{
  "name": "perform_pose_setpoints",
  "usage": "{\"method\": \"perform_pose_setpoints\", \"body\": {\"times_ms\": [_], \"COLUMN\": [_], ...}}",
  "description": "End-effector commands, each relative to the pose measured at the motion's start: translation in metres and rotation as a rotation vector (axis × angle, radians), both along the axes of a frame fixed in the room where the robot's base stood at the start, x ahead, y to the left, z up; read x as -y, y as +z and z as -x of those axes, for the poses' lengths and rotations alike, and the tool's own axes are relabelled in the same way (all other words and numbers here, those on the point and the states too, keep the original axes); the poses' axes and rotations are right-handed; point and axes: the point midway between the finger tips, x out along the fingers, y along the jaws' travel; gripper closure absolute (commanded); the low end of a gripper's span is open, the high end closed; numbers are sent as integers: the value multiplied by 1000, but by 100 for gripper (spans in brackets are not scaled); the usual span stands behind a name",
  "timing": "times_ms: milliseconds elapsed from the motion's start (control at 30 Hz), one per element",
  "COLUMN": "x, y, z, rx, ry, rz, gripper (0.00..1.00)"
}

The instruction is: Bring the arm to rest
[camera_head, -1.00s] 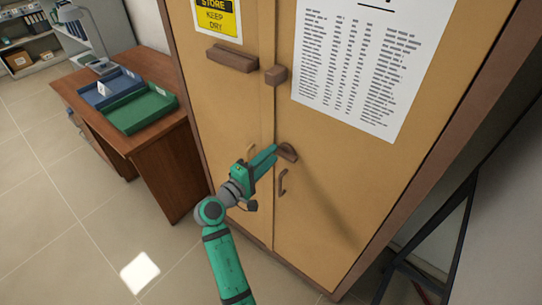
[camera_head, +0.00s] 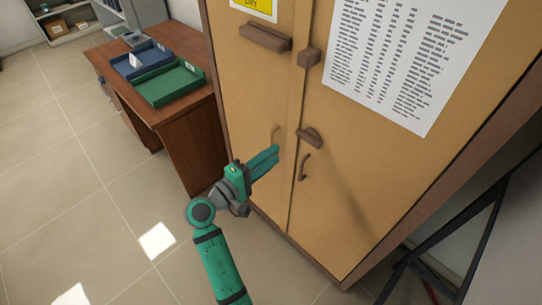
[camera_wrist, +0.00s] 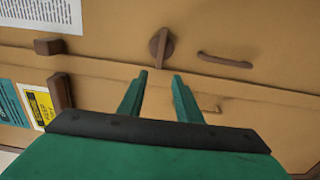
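My green arm reaches up from the bottom of the head view, and my gripper (camera_head: 276,155) is in front of a tan cabinet (camera_head: 345,200) with brown edges. In the wrist view the two green fingers (camera_wrist: 159,82) are apart, with nothing between them. A brown turn latch (camera_head: 309,137) on the right door is just beyond the fingertips; in the wrist view this latch (camera_wrist: 161,48) shows clear of them. A bar handle (camera_head: 304,167) is below the latch. The cabinet doors look closed.
A wooden desk (camera_head: 186,135) with a blue tray (camera_head: 140,60) and a green tray (camera_head: 169,84) stands left of the cabinet. Brown blocks (camera_head: 265,37) stick out of the upper doors. A dark frame (camera_head: 450,235) leans at the right. The tiled floor at left is clear.

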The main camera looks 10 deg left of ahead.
Motion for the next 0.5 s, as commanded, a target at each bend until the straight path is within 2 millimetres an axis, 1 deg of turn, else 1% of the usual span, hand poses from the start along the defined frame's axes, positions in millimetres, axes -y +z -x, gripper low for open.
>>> {"method": "perform_pose_setpoints", "body": {"times_ms": [167, 400, 500], "x": [3, 2, 4], "y": [0, 0, -7], "z": [0, 0, 1], "rx": [0, 0, -7], "ry": [-5, -2, 6], "rz": [0, 0, -6], "gripper": [69, 69, 69]}}
